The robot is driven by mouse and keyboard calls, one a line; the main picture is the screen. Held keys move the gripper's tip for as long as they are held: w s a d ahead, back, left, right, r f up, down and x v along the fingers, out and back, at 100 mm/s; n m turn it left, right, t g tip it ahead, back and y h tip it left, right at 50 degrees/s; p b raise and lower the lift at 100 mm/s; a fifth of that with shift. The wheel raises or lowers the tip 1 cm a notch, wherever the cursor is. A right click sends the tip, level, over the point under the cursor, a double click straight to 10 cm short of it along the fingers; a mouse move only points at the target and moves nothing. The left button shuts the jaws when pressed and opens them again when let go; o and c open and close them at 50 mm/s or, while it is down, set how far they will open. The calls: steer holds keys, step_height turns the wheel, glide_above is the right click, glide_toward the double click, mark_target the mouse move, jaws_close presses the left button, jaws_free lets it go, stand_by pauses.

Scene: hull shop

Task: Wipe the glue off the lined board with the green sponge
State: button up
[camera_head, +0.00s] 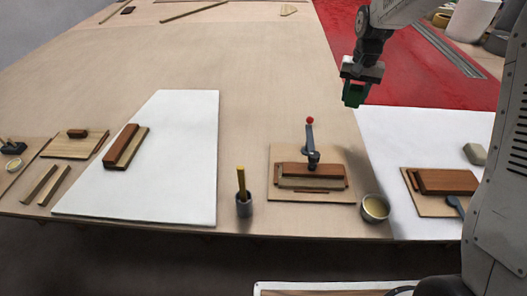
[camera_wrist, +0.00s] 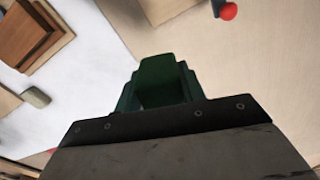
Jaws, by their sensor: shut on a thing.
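My gripper (camera_head: 352,88) is shut on a dark green block, which I take for the green sponge (camera_head: 353,97). It hangs at the upper right, above the table near the red area, touching nothing below. In the wrist view, the green sponge (camera_wrist: 160,80) shows between the stepped fingers of my gripper (camera_wrist: 158,92), its lower part hidden. I cannot tell which board is the lined one. No lines and no glue are clear on the white panel at left (camera_head: 180,150) or the white panel at right (camera_head: 385,130).
A clamped wood block (camera_head: 320,170) with a red-knobbed clamp (camera_head: 310,145) stands on a small board. A bowl (camera_head: 375,208) and a brush cup (camera_head: 244,205) flank it. A wood block (camera_head: 447,181) and a pale beige block (camera_head: 475,153) lie at right. The table's middle is clear.

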steer(key=s+a+f+n, duration=0.2)
steer(key=s+a+f, duration=0.1)
steer(key=s+a, duration=0.7)
steer(key=s+a+f+n, duration=0.1)
steer(key=s+a+f, duration=0.2)
steer(key=s+a, duration=0.7)
steer(key=f, duration=0.6)
steer(key=shift+s+d+f, duration=0.1)
steer(key=shift+s+f, duration=0.15)
steer(key=shift+f, duration=0.15)
steer(key=shift+d+f, duration=0.1)
steer(key=shift+d, duration=3.2)
steer(key=shift+f, duration=0.2)
steer(key=shift+a, duration=0.15)
